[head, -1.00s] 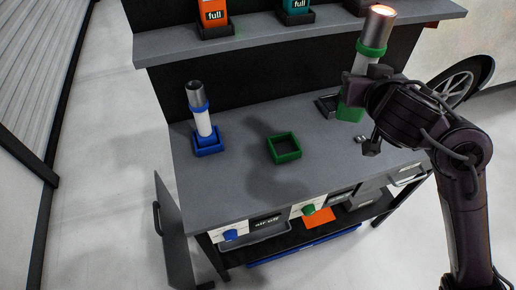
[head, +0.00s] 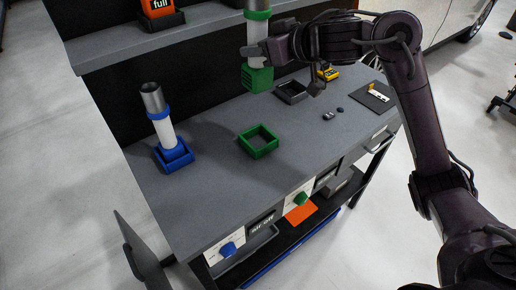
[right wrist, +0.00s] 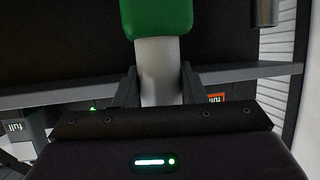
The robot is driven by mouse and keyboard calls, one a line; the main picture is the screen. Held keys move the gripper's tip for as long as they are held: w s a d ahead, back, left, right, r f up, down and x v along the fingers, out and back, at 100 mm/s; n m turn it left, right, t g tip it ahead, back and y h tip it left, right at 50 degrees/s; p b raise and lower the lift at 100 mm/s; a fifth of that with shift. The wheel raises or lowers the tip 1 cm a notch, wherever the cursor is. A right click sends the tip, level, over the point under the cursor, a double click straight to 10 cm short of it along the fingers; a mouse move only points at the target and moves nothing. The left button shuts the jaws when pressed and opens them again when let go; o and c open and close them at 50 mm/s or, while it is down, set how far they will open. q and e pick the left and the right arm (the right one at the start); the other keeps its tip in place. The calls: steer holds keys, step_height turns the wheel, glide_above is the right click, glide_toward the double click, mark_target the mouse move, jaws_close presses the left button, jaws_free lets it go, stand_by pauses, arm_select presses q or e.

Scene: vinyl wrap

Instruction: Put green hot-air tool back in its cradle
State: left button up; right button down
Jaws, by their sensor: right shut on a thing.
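The green hot-air tool (head: 257,38) is in my right gripper (head: 256,50), shut around its white barrel. The tool is roughly upright, with its green block base hanging above the bench and its top cut off by the head view's upper edge. In the right wrist view the white barrel (right wrist: 159,75) sits between the two fingers (right wrist: 157,88). The green square cradle (head: 259,141) stands empty on the bench, below the tool in the picture. My left gripper is not in view.
A blue-banded hot-air tool (head: 163,122) stands in a blue cradle (head: 175,156) at the left. A black tray (head: 291,92), a yellow item (head: 328,72) and small dark pieces lie to the right. A shelf (head: 110,50) runs along the back.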

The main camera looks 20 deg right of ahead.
step_height(320, 180, down, 20)
steer(key=b, duration=0.3)
steer(key=shift+d+r, duration=0.15)
steer(key=shift+r, duration=0.05)
steer(key=shift+f, duration=0.15)
steer(key=c, duration=0.9)
jaws_free()
steer(key=shift+s+f, duration=0.1)
steer(key=v, duration=1.2)
